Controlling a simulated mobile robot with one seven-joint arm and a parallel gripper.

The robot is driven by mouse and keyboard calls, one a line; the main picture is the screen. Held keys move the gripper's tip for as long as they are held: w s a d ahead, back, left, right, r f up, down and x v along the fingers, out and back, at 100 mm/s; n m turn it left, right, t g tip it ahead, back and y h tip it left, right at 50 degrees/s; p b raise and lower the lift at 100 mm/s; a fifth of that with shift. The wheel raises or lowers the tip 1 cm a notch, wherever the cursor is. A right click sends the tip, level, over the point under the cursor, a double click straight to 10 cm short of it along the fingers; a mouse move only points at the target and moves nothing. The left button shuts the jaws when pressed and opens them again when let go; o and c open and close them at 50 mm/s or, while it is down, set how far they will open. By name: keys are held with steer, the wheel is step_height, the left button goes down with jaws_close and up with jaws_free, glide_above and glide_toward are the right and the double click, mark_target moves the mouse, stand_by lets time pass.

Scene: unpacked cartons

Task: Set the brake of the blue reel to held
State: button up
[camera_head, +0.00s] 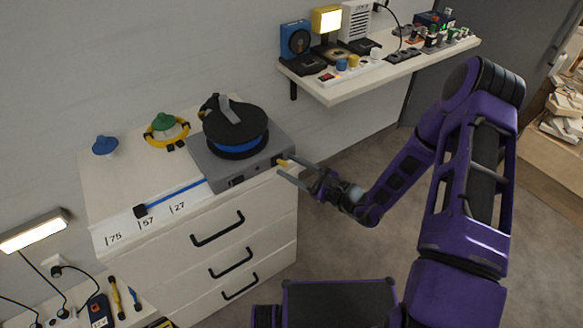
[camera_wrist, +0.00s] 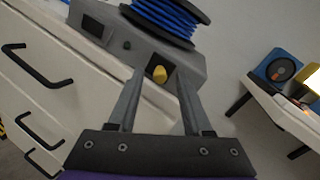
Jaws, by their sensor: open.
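The blue reel (camera_head: 238,147) has black flanges with blue cable wound between them. It sits on a grey base box (camera_head: 217,169) on top of the white drawer cabinet, and the reel's lower part also shows in the wrist view (camera_wrist: 165,17). A yellow knob (camera_wrist: 159,74) is on the front face of the base, and it shows in the head view (camera_head: 283,162) at the box's right end. My gripper (camera_head: 294,168) is open, its fingers pointing at the box face. In the wrist view the knob lies between the fingertips (camera_wrist: 158,82), with no contact clearly visible.
Blue cable (camera_head: 178,191) runs left from the box to a black end piece near marks 75, 57 and 27. A green knob with yellow cable (camera_head: 166,126) and a blue knob (camera_head: 105,145) stand behind. A wall shelf (camera_head: 385,68) holding several devices is at right.

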mark_target(278, 163)
jaws_close()
stand_by(0.3)
steer(key=shift+a+m, duration=0.1)
steer(key=shift+m, duration=0.2)
steer(key=m+t+h+p, duration=0.1)
steer(key=m+t+h, duration=0.1)
steer(key=s+a+m+t+h+p, duration=0.1)
steer(key=t+h+p, duration=0.1)
steer(key=shift+s+a+r+m+h, duration=0.15)
steer(key=shift+s+a+m+h, duration=0.05)
steer(key=shift+m+h, duration=0.2)
steer(key=m+t+h+p, duration=0.1)
steer(key=a+m+t+h+p, duration=0.1)
steer(key=h+p, duration=0.1)
steer(key=shift+s+m+h, duration=0.2)
steer(key=shift+m+h, duration=0.1)
steer(key=shift+a+m+t+h+p, duration=0.1)
steer(key=shift+m+t+h+p, duration=0.4)
steer(key=shift+h, duration=0.4)
steer(key=shift+f, duration=0.2)
